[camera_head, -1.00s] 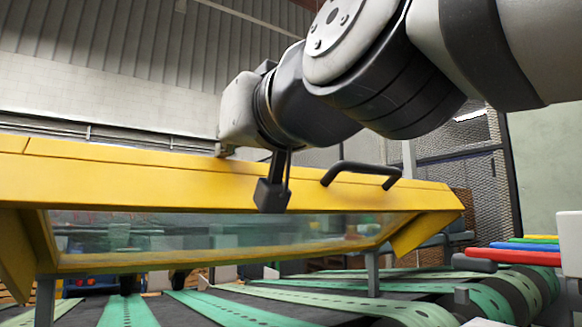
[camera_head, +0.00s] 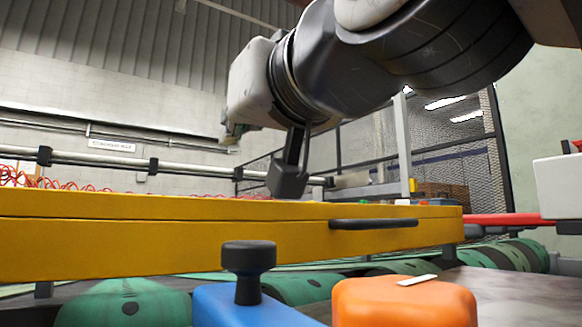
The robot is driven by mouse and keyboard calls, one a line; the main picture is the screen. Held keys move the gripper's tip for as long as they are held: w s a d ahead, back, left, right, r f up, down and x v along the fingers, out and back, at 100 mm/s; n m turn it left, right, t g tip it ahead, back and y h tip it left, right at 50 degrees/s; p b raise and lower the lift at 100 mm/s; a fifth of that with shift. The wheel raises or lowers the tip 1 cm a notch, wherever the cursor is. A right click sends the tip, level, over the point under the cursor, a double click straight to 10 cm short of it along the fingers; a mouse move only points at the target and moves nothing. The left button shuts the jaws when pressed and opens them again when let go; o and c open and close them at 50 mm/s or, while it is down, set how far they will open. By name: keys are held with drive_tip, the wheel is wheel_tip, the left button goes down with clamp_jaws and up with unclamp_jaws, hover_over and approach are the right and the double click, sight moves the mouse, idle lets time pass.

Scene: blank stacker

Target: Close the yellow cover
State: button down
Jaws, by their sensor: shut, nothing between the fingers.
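The yellow cover (camera_head: 180,240) spans the left and middle of the head view. It lies about level, with its yellow front side facing me and its dark bar handle (camera_head: 373,224) on the right part of that side. My gripper (camera_head: 287,180) hangs from my arm just above the cover's top edge, left of the handle. Its dark fingers are shut and empty. I cannot tell whether the fingertips touch the cover. The cover's top surface and the window are hidden at this angle.
A blue block (camera_head: 225,308) with a black knob (camera_head: 248,268) and an orange block (camera_head: 403,302) stand in front of the cover. Green-banded rollers (camera_head: 125,303) run beneath it. A red bar (camera_head: 510,219) and a white box (camera_head: 560,187) are at the right. A white rail runs behind.

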drive_tip(key=shift+s+f, duration=0.1)
drive_tip(key=shift+f, duration=0.25)
idle(0.3)
wheel_tip(320, 180, up, 4)
drive_tip(key=p, duration=0.3)
drive_tip(key=s+d+f, duration=0.4)
drive_tip(key=s+f, duration=0.2)
drive_tip(key=shift+s+d+f, duration=0.15)
drive_tip(key=shift+s+d, duration=0.1)
